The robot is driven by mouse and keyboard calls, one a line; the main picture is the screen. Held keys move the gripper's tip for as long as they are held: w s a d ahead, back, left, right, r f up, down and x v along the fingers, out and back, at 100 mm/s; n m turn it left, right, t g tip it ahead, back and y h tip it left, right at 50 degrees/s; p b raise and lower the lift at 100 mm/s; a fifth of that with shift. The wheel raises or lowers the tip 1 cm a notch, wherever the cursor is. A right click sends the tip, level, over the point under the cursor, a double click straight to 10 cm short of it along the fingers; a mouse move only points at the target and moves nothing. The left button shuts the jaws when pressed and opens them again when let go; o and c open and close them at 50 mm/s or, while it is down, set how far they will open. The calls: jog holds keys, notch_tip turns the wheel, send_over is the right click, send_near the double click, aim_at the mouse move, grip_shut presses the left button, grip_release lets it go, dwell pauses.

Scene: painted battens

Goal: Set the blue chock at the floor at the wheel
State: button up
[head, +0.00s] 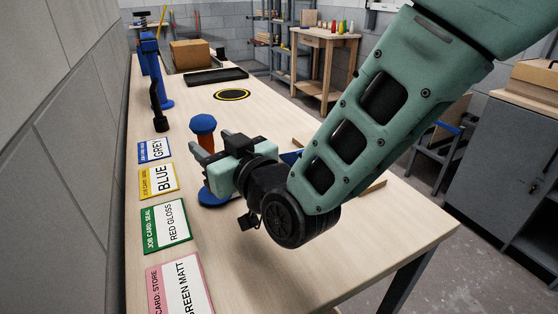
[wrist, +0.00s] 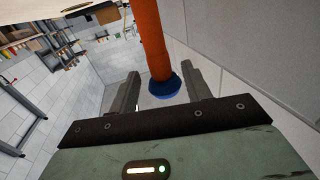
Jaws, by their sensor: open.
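My gripper (head: 211,146) is open over the workbench, its fingers near an orange post (head: 208,142) with a blue knob (head: 203,123) and a round blue base (head: 212,197). In the wrist view, the orange post (wrist: 152,40) runs between the two fingers (wrist: 165,90) and ends in a blue part (wrist: 166,87). I cannot tell whether the fingers touch it. A dark blue piece (head: 289,157) lies on the bench, mostly hidden behind my arm; I cannot tell whether it is the chock. No wheel is recognisable.
Job cards (head: 167,226) line the bench's left side by the wall. Further back are a blue stand (head: 152,75), a black-and-yellow disc (head: 232,95), a black tray (head: 216,76) and a cardboard box (head: 190,54).

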aim_at(200, 134)
jog(key=p+x, duration=0.1)
jog(key=x, duration=0.4)
jog(key=shift+w+a+f, duration=0.1)
jog(key=shift+w+a, duration=0.1)
jog(key=shift+a, duration=0.05)
grip_shut()
